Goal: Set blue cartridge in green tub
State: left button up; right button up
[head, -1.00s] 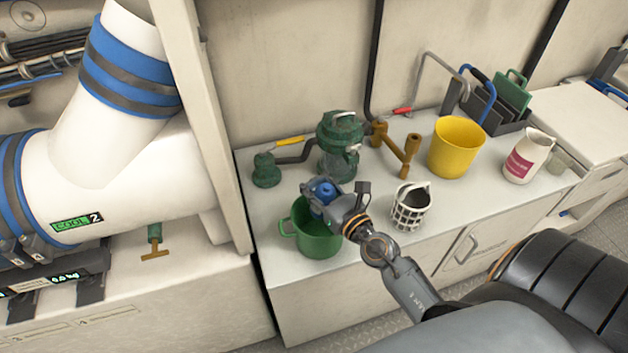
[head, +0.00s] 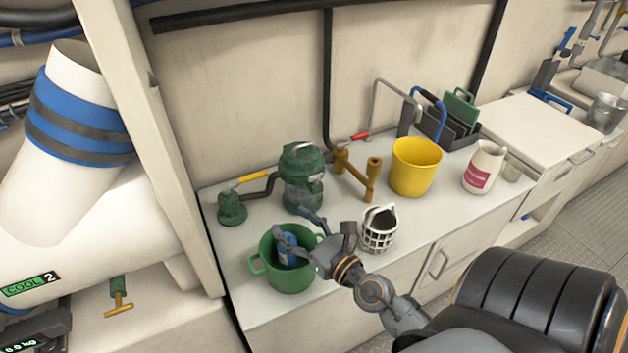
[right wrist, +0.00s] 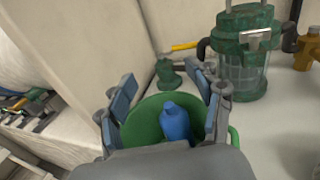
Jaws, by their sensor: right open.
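The green tub (head: 290,279) stands on the white counter near its front left corner. The blue cartridge (head: 288,252) is inside the tub's mouth; in the right wrist view the cartridge (right wrist: 175,122) stands roughly upright against the green inner wall. Its lower part is hidden. My right gripper (head: 298,228) is open above the tub. In the right wrist view its fingers (right wrist: 163,105) are spread on both sides of the cartridge, with visible gaps. My left gripper is not in view.
A green strainer housing (head: 302,180) stands behind the tub. A white basket (head: 378,236) stands close to its right, beside my right arm. A yellow bucket (head: 415,167) and a white jug (head: 481,170) stand farther right. A white post (head: 165,150) rises at the left.

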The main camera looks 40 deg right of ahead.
jog(key=s+b, duration=0.3)
jog(key=s, duration=0.4)
jog(key=shift+d, duration=0.2)
jog(key=shift+r, duration=0.1)
